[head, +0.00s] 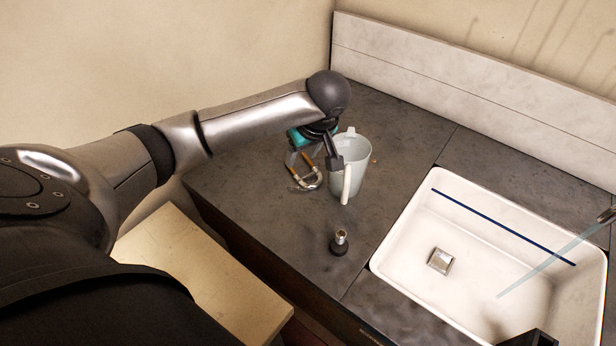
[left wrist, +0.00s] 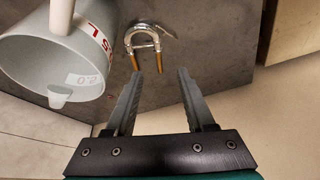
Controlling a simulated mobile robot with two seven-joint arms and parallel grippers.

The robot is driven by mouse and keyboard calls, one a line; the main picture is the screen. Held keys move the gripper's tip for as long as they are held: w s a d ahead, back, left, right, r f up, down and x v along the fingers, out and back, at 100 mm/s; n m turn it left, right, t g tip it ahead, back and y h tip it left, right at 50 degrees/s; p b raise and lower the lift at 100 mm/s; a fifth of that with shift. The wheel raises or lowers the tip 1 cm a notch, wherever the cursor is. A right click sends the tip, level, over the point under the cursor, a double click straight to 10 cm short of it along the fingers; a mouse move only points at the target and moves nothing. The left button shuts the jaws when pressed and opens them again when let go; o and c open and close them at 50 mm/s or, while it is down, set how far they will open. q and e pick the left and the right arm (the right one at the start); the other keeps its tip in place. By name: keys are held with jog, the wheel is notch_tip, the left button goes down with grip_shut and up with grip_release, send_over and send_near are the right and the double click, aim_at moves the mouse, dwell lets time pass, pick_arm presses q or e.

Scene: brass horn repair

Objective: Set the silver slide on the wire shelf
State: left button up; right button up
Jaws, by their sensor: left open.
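The silver slide (head: 304,174) is a U-shaped tube with two brass-coloured legs, lying on the dark counter. It also shows in the left wrist view (left wrist: 145,42), with its bend away from my fingers and its legs toward them. My left gripper (left wrist: 160,78) is open and empty, and the slide lies beyond its fingertips, slightly to the left. In the head view, the left gripper (head: 334,162) hangs over the counter between the slide and the jug, partly hiding both. No wire shelf shows in either view.
A pale measuring jug (head: 351,170) with a handle stands close beside the left gripper. A small metal-topped dark piece (head: 339,242) stands nearer the front. A white sink (head: 401,246) is at the right. The dark counter (head: 250,185) is bare at the left.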

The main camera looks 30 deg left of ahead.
aim_at(296, 175)
pick_arm(q)
jog(key=b+x, duration=0.1)
jog(key=x, duration=0.8)
jog(key=shift+w+f+b, duration=0.15)
jog(key=shift+f+b, duration=0.05)
jog(key=shift+b, duration=0.15)
jog(key=shift+d, duration=0.1)
grip_shut()
